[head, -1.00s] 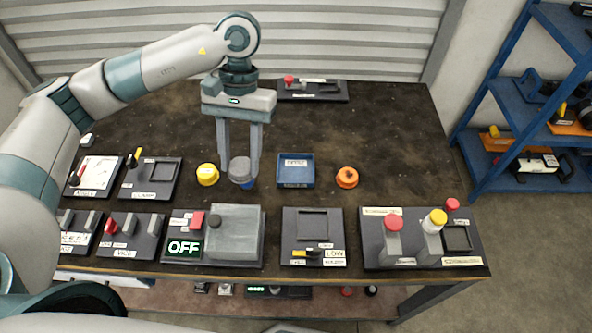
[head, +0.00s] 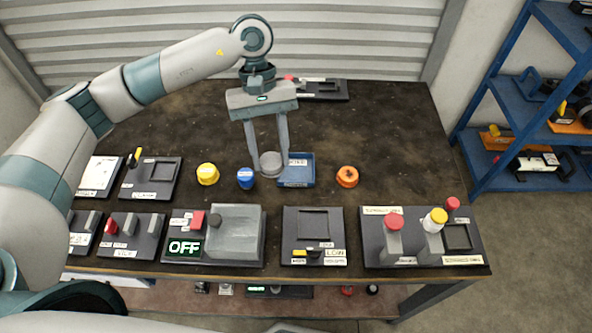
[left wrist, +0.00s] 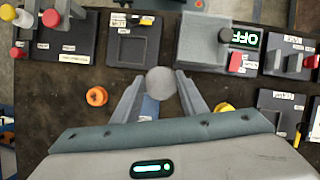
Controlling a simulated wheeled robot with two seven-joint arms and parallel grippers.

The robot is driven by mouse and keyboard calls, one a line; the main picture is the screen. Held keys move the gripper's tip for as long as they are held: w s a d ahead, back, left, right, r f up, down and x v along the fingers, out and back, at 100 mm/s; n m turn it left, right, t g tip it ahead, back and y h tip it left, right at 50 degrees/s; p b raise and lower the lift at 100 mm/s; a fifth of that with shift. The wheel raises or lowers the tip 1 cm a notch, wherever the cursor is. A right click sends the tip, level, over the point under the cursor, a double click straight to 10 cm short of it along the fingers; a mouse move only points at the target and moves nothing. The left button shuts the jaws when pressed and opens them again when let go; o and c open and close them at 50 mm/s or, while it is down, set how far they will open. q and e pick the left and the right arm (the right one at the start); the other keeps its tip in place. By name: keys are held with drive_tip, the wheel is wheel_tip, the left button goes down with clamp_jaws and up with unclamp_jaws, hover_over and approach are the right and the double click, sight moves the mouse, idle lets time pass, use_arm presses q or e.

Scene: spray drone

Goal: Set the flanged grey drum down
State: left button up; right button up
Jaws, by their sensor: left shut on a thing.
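The flanged grey drum (head: 270,163) is between the fingers of my left gripper (head: 269,168), which is shut on it. In the head view it is beside the left edge of the blue tray (head: 297,184) and overlaps that edge; I cannot tell its height above the table. The left wrist view shows the drum's round grey top (left wrist: 161,82) between the fingertips, with part of the blue tray (left wrist: 150,107) beside it. My right gripper is not in view.
A blue cap (head: 246,179) and a yellow cap (head: 207,174) stand to the left, an orange one (head: 347,177) to the right. Control panels line the front, including a grey box (head: 236,232) beside an OFF display. The table behind is mostly clear.

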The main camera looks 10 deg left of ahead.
use_arm(q)
drive_tip(key=w+d+f+n+t+h, duration=0.2)
drive_tip(key=w+d+n+t, duration=0.3)
drive_tip(key=w+d+n, duration=0.6)
drive_tip(key=shift+w+d+f+n, duration=0.15)
drive_tip(key=shift+d+f+n, duration=0.25)
drive_tip(key=shift+d+n, duration=1.75)
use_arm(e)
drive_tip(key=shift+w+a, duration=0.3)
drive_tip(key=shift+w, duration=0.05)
use_arm(q)
drive_tip(key=shift+a+n, duration=0.25)
drive_tip(key=shift+a, duration=0.15)
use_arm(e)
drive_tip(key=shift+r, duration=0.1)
